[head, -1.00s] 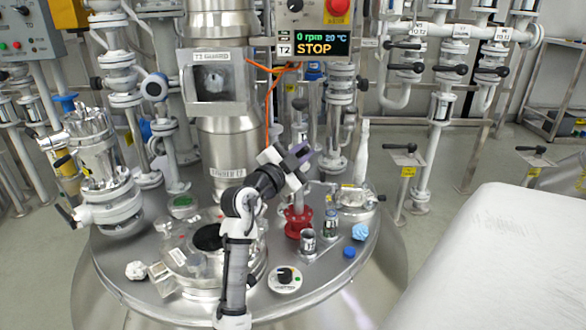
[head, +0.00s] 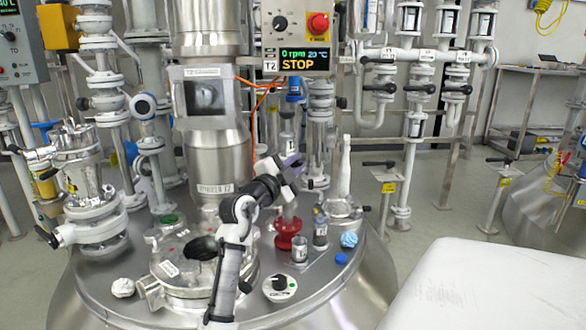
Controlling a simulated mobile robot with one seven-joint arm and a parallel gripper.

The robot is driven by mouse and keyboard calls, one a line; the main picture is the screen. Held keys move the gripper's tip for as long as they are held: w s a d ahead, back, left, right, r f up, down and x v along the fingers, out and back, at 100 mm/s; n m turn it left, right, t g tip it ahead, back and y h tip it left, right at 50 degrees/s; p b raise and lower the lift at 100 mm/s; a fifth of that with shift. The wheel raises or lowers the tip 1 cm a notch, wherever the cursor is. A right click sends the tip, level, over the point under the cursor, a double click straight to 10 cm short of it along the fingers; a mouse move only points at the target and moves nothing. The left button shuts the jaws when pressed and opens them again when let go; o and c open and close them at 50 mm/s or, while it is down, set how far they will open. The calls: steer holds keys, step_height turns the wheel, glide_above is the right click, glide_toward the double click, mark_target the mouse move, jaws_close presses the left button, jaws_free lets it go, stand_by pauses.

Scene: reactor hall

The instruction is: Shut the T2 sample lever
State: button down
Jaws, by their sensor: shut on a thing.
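My gripper (head: 293,165), with dark purple-grey fingers, is over the far right part of the T2 vessel lid in the head view. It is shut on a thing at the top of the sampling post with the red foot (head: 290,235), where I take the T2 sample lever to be. The fingers cover the lever, so I cannot tell its angle. A small sample bottle (head: 320,228) stands upright just right of the red foot. The T2 display (head: 298,60) behind reads 0 rpm, 23 °C and STOP.
A small metal cup (head: 300,249), a blue cap (head: 341,258), a crumpled blue wad (head: 349,240) and a round white knob unit (head: 280,288) are on the lid. A white surface (head: 480,285) fills the lower right.

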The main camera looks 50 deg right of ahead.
mark_target(293, 165)
stand_by(0.3)
steer(key=c, duration=1.5)
jaws_free()
steer(key=a, duration=0.4)
steer(key=a+f+p, duration=0.1)
steer(key=a, duration=0.1)
steer(key=shift+a, duration=0.3)
steer(key=shift+s+a+f, duration=0.1)
steer(key=shift+a+f, duration=0.05)
steer(key=shift+a, duration=0.3)
steer(key=shift+c, duration=0.3)
